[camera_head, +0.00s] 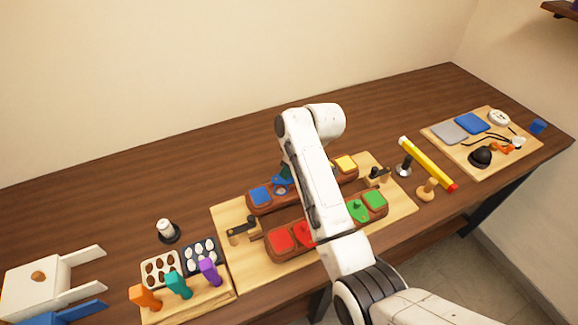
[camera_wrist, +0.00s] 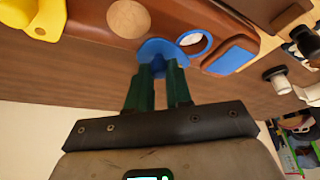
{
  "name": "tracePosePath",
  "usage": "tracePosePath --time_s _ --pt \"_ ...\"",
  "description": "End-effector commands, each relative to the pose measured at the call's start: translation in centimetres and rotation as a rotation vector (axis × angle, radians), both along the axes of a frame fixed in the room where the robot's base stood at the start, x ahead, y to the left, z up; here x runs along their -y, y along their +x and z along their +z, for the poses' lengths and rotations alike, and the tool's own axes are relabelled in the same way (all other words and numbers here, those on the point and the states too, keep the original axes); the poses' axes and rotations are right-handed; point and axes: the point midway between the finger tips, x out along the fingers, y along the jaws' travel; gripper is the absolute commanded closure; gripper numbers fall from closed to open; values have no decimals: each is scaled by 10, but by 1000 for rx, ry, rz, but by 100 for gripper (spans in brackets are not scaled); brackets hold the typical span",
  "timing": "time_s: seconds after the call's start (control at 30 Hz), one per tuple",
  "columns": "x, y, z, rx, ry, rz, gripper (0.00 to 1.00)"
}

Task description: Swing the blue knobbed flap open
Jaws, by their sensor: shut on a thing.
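The blue knobbed flap (camera_wrist: 152,46) is on the far brown wooden block (camera_wrist: 205,20), beside a blue-rimmed round opening (camera_wrist: 193,42). The opening shows uncovered, with something pale inside. My gripper (camera_wrist: 163,68) has its dark green fingers shut on the flap's knob, which they mostly hide. In the head view, the blue flap (camera_head: 281,172) shows just left of my arm, behind the ring and a blue square tile (camera_head: 260,196). The fingers are hard to make out there, and my arm hides the middle of the block.
A near block with red (camera_head: 281,240) and green (camera_head: 375,199) pieces lies on the same light board (camera_head: 228,263). A dark handle (camera_head: 242,231) stands at its left. Bare table is behind the board.

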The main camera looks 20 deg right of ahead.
Motion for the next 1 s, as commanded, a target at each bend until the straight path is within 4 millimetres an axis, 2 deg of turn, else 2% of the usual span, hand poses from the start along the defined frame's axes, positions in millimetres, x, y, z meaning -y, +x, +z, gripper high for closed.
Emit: tracePosePath --time_s 0.3,0.5,1.0 --pt "2 11 0 2 -1 255 100" --pt "2 15 0 2 -1 363 100" --pt "1 17 0 3 -1 445 100"
